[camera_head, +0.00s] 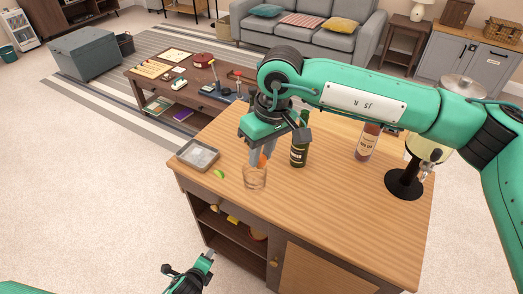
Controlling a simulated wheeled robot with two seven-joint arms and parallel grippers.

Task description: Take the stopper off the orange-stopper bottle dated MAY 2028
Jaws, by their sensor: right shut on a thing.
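My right gripper (261,156) points down over the counter and is shut on a small orange thing (263,160), which looks like a stopper, at the rim of a clear glass (254,177). A dark green bottle (298,152) stands upright just right of the gripper; its top is partly behind my arm. A reddish-brown bottle (367,143) with a pale label stands further right, its top hidden by my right arm. Neither label's date is readable. My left gripper (208,257) is low at the bottom, left of the counter front; its fingers are unclear.
The wooden counter (330,205) has a grey tray (198,154) and a green lime piece (219,174) at its left. A black stand (404,184) is at the right. The counter's front middle is clear. A low table (150,88) stands behind.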

